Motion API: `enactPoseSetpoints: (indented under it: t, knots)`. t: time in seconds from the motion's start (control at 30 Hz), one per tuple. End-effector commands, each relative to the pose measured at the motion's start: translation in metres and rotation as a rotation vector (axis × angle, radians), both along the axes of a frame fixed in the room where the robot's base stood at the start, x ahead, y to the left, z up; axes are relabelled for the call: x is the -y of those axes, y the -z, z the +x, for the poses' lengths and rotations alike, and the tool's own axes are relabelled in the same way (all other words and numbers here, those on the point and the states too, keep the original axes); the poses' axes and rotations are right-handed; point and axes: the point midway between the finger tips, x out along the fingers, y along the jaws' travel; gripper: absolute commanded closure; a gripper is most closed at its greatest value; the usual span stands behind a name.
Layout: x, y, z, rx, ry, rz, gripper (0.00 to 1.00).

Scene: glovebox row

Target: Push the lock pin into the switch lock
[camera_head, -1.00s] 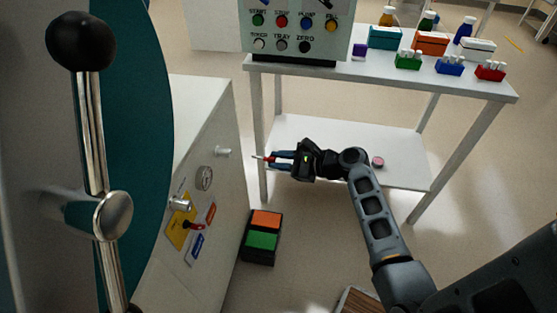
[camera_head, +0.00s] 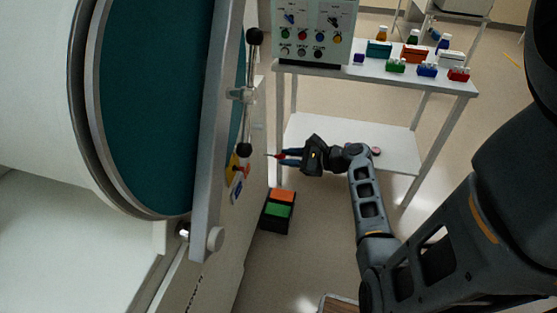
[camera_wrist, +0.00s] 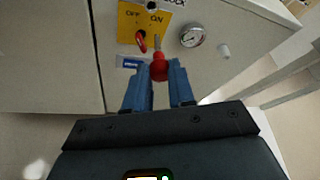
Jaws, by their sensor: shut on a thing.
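My gripper (camera_wrist: 158,82) is shut on the lock pin (camera_wrist: 159,70), which has a red head and a thin metal shaft. The shaft points toward the cabinet front. In the wrist view the switch lock's yellow plate (camera_wrist: 128,22), marked OFF and ON, is just beyond the pin, with a red lever (camera_wrist: 141,42) on it. The pin tip looks close to the plate's lower right, but I cannot tell whether it touches. In the head view my gripper (camera_head: 288,158) is right of the yellow plate (camera_head: 231,164), which the door handle partly hides.
A white table (camera_head: 385,82) and an orange-green pedal box (camera_head: 278,208) stand nearby.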

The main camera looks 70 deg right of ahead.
Motion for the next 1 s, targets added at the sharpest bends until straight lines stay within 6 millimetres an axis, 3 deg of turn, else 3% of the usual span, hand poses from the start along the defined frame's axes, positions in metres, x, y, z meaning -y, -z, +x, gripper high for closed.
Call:
enactPoseSetpoints:
  t: [0.53, 1.0]
  knots:
    - [0.000, -0.003, 0.000, -0.002, -0.005, 0.000, 1.00]
    - [-0.003, -0.001, 0.041, -0.002, -0.006, 0.000, 1.00]
